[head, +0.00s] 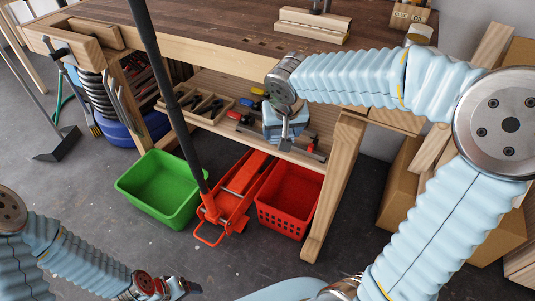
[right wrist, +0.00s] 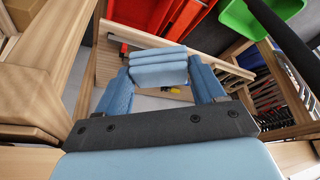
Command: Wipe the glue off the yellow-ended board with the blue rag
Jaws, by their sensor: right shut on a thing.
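My right gripper (head: 285,136) hangs just in front of the bench's front edge, over the lower shelf. In the right wrist view its two blue fingers (right wrist: 161,82) are shut on a folded light-blue layered piece, which looks like the blue rag (right wrist: 160,66). My left gripper (head: 180,289) is low at the bottom left, away from the bench; its jaws are too small to read. Pale wooden pieces (head: 313,25) lie on the bench top, one on another. I cannot make out a yellow end or any glue on them.
The wooden workbench (head: 215,22) has a lower shelf with a divided tray (head: 197,105) and red, yellow and blue-handled tools. A green crate (head: 160,188), a red crate (head: 291,197) and a red floor jack (head: 240,185) stand on the floor. The bench top's middle is clear.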

